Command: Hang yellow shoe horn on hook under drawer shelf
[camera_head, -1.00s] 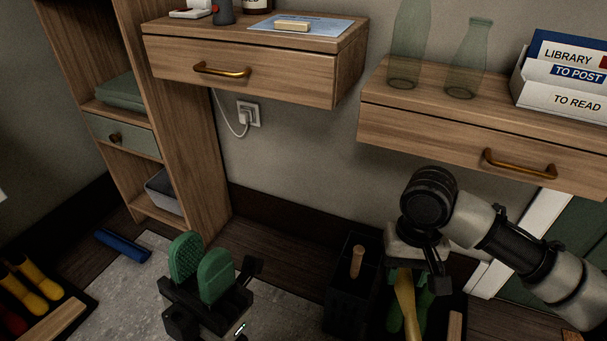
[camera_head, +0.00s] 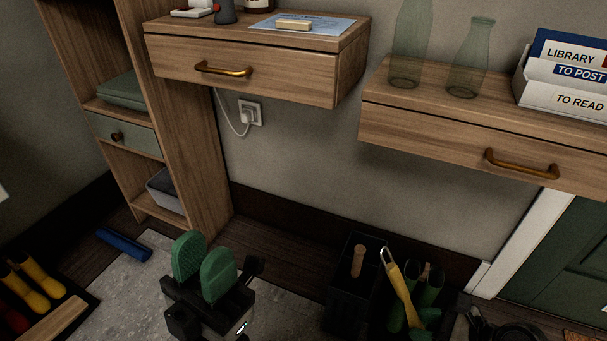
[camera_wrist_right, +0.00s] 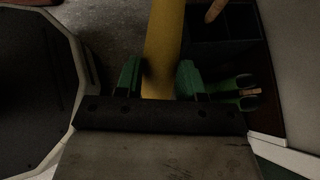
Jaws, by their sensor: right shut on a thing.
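The yellow shoe horn (camera_head: 400,287), with a pale loop at its top end, leans to the left among the items at bottom centre-right in the head view. It also shows in the right wrist view (camera_wrist_right: 163,45), running between the green fingers of my right gripper (camera_wrist_right: 160,80), which is shut on it. The drawer shelves are the left one (camera_head: 235,68) and the right one (camera_head: 470,140). No hook shows; their undersides are hidden.
A black stand (camera_head: 347,300) with a wooden handle is left of the shoe horn, and green boots (camera_head: 431,285) are right of it. Glass bottles (camera_head: 467,58) and a letter box (camera_head: 565,95) stand on the right shelf. The wall between the shelves is clear.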

